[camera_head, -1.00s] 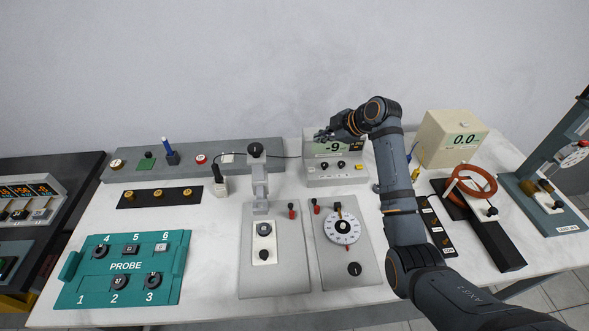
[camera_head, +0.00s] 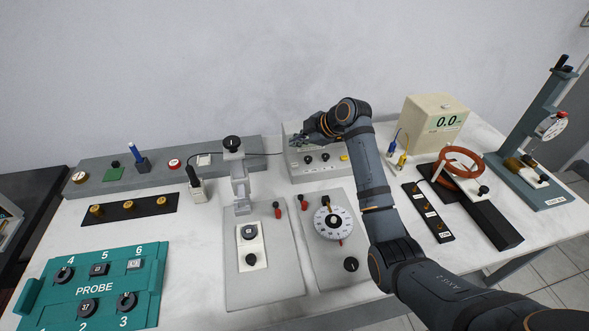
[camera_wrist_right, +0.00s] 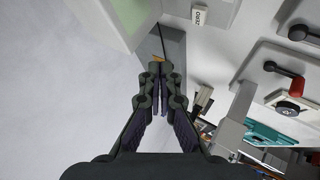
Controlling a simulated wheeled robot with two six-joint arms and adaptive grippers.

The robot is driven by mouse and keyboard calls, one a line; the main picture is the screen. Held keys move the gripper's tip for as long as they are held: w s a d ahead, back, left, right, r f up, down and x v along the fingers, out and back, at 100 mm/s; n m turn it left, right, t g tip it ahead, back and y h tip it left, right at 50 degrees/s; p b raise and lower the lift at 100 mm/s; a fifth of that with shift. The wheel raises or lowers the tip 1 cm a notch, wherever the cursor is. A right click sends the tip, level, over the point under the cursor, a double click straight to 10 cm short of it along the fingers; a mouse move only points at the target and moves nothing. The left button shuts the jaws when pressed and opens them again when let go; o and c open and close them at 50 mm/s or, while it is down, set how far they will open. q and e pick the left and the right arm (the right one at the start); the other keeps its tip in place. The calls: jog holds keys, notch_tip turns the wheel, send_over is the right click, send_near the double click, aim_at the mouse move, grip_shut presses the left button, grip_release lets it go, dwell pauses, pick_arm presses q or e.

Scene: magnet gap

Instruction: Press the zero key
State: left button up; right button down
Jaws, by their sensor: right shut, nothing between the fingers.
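My right gripper (camera_head: 297,142) is shut and empty, and it hangs in front of the upper part of a pale meter (camera_head: 322,171). The gripper and arm hide most of the meter's display. Two dark knobs and a small yellow key (camera_head: 344,157) show on the meter's lower front. In the right wrist view the closed fingertips (camera_wrist_right: 160,70) point past a green-faced box. A small white label (camera_wrist_right: 198,16), upside down, appears to read ZERO. I cannot tell whether the fingertips touch anything. My left gripper is not in view.
A long grey panel (camera_head: 100,182) lies left of the meter. Two grey plates, one with a clamp stand (camera_head: 239,185) and one with a dial (camera_head: 333,222), are in front. A cream readout box (camera_head: 433,126) and an orange coil (camera_head: 461,168) stand right of my arm.

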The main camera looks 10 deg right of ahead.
aim_at(297, 166)
notch_tip(297, 166, down, 6)
jog(key=b, duration=0.3)
jog(key=shift+r, duration=0.25)
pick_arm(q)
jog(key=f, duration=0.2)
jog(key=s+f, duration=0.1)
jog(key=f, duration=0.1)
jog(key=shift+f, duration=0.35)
pick_arm(e)
jog(key=shift+f, duration=0.35)
jog(key=shift+f, duration=0.1)
jog(key=shift+f, duration=0.3)
pick_arm(q)
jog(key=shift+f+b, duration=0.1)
jog(key=shift+b, duration=0.25)
pick_arm(e)
jog(key=shift+f, duration=0.5)
jog(key=shift+r, duration=0.1)
pick_arm(q)
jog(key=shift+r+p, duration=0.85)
jog(key=shift+p, duration=0.05)
pick_arm(e)
jog(key=shift+r, duration=0.8)
